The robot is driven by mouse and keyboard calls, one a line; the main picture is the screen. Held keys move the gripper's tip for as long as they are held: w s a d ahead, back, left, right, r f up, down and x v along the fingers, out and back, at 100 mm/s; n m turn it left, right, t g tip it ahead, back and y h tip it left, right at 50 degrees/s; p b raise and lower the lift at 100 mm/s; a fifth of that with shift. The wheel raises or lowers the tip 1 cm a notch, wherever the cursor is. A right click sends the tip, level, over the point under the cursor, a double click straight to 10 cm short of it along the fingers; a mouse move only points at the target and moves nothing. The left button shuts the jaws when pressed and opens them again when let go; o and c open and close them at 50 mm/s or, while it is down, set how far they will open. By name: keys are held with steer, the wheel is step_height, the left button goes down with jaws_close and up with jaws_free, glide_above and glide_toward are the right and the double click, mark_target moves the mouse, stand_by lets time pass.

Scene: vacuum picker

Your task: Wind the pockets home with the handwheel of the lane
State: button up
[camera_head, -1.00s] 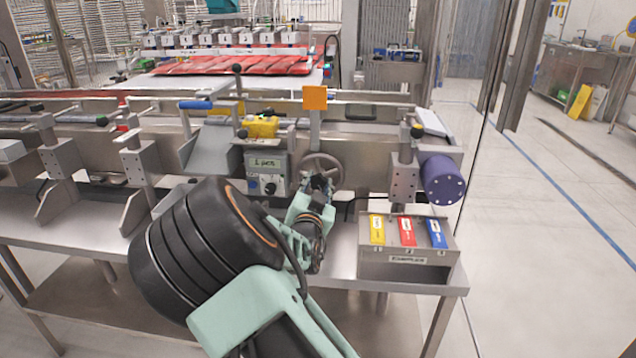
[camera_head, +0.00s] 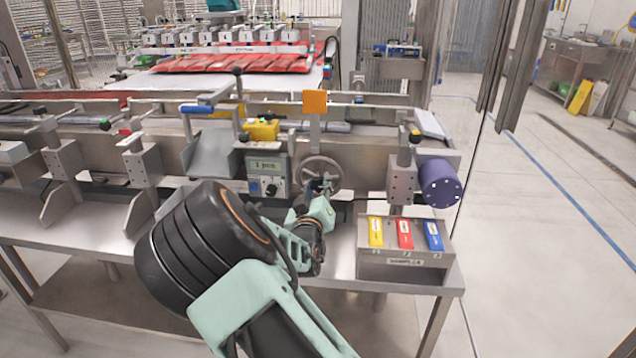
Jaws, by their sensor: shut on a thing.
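The handwheel (camera_head: 305,167) is a grey spoked wheel on the front of the lane, right of the control box. My gripper (camera_head: 326,184) is at the wheel's lower right, shut on what looks like the wheel's handle. The fingers are small in the picture, and the handle is mostly hidden between them. The control box (camera_head: 266,176) has a lit display reading "1 pcs", with a blue and a black knob below. An orange square plate (camera_head: 315,102) stands on a post above the wheel. The pockets cannot be clearly picked out.
A grey sample box (camera_head: 405,266) with yellow, red and blue tags stands at the bench's right end. A purple cylinder (camera_head: 439,184) juts out above it. A yellow block (camera_head: 262,130) sits above the control box. Open floor lies to the right.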

steer(key=n+p, duration=0.1)
steer(key=n, duration=0.4)
steer(key=shift+n+p, duration=0.4)
steer(key=n+p, duration=0.1)
steer(key=n, duration=1.2)
steer(key=shift+n, duration=0.4)
steer(key=shift+o, duration=0.2)
steer(key=o, duration=1.2)
steer(key=shift+c, duration=0.2)
steer(key=shift+s, duration=0.1)
